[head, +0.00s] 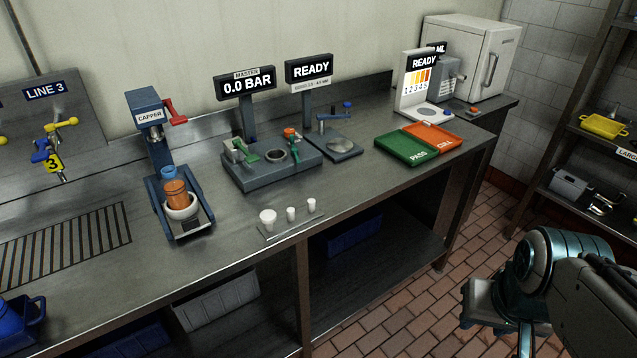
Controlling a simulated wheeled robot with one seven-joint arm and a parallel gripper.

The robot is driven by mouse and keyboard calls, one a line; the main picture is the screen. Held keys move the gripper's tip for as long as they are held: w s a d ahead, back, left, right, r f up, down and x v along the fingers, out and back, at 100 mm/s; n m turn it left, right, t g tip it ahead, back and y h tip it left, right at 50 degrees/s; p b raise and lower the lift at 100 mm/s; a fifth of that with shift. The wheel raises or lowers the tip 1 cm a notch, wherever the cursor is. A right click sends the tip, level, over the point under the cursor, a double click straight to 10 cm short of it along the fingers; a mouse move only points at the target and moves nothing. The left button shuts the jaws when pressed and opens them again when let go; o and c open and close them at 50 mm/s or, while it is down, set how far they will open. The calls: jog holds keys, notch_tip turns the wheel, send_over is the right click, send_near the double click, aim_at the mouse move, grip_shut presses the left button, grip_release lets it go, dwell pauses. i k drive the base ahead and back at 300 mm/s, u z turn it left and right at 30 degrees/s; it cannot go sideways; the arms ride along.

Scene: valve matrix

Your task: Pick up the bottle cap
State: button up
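A capper stand (153,118) with a red lever is on the counter at left. An orange bottle (175,192) stands upright in its white round holder (181,209). A small blue piece (169,173), which looks like a bottle cap, is at the bottle's top; whether it is seated cannot be told. Three small white cup-shaped pieces, large (268,219), middle (291,213) and small (311,205), stand in a row near the counter's front edge. My gripper (482,318) is at lower right, over the floor and away from the counter; its fingers are not clear.
Behind the white pieces is a grey test fixture (270,160) under a "0.0 BAR" sign. Green PASS (404,149) and orange trays (442,137) lie to the right. A shelf rack (570,138) stands far right. The tiled floor (400,310) between counter and arm is clear.

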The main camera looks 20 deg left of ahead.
aim_at(268, 217)
jog(key=z, duration=0.05)
jog(key=i, duration=0.65)
jog(key=u, duration=0.75)
jog(key=i, duration=0.6)
jog(key=u, duration=0.55)
